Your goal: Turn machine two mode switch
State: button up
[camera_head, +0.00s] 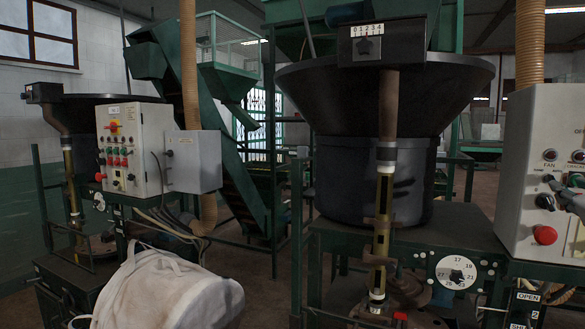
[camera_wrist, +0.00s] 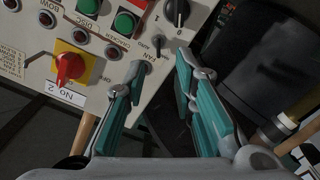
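The machine two control panel (camera_wrist: 120,65) fills the top left of the wrist view, turned on its side, with a "No 2" label (camera_wrist: 66,96). No contact shows. In the head view the panel (camera_head: 522,190) is at the right edge, with my gripper (camera_head: 562,190) in front of it.
A red-and-yellow rotary switch (camera_wrist: 70,68), green buttons (camera_wrist: 128,18) and red lamps share the panel. In the head view a red button (camera_head: 545,235) sits low on it. A dark hopper (camera_head: 385,100) stands to its left, and a white bag (camera_head: 165,290) lies at front left.

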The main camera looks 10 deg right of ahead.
aim_at(554, 178)
jog(key=x, duration=0.8)
jog(key=shift+w+d, duration=0.15)
jog(key=shift+d, duration=0.15)
jog(key=shift+c, duration=0.6)
grip_shut()
